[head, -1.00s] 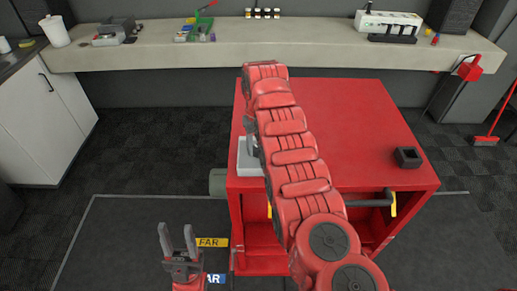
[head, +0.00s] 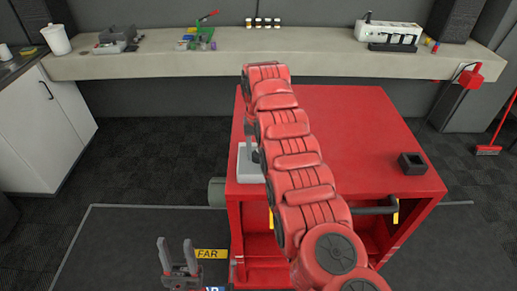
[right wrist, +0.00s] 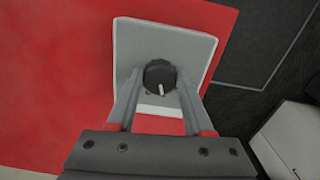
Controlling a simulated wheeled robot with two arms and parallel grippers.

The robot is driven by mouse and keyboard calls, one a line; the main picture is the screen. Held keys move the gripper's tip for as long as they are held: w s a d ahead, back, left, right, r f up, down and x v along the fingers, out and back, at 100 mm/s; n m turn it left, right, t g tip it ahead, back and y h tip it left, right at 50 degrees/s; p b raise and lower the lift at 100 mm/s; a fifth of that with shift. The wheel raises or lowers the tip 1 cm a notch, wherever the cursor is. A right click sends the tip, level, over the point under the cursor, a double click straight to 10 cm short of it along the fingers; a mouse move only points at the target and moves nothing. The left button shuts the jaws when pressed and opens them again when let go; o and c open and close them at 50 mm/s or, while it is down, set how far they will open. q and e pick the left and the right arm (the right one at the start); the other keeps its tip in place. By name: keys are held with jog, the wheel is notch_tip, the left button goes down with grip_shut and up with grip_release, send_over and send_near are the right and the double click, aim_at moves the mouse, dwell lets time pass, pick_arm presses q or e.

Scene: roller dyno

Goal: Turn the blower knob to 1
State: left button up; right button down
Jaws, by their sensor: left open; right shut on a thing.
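The blower knob (right wrist: 159,72) is a dark round dial with a white pointer mark, on a light grey plate (right wrist: 190,45). In the right wrist view the pointer faces the lower edge of the picture. No numbers are readable. My right gripper (right wrist: 160,80) is shut on the knob, one finger on each side. In the head view the plate (head: 248,170) sits at the left edge of the red cabinet top (head: 350,125); my right arm hides the knob and much of the gripper. My left gripper (head: 179,256) is open and empty, low and left of the cabinet.
A small dark square holder (head: 412,163) sits on the cabinet's right front. A dark bar (head: 378,210) runs along its front. A yellow FAR label (head: 211,254) lies left of the cabinet. A long shelf (head: 290,60) with tools stands behind. The cabinet top's middle is clear.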

aim_at(259, 153)
jog(key=shift+w+r, duration=0.1)
jog(key=shift+r, duration=0.05)
jog(key=shift+c, duration=1.4)
grip_release()
notch_tip(259, 153, up, 3)
jog(key=shift+d, duration=0.1)
notch_tip(259, 153, up, 14)
jog(key=p, duration=1.4)
jog(key=shift+r, duration=0.2)
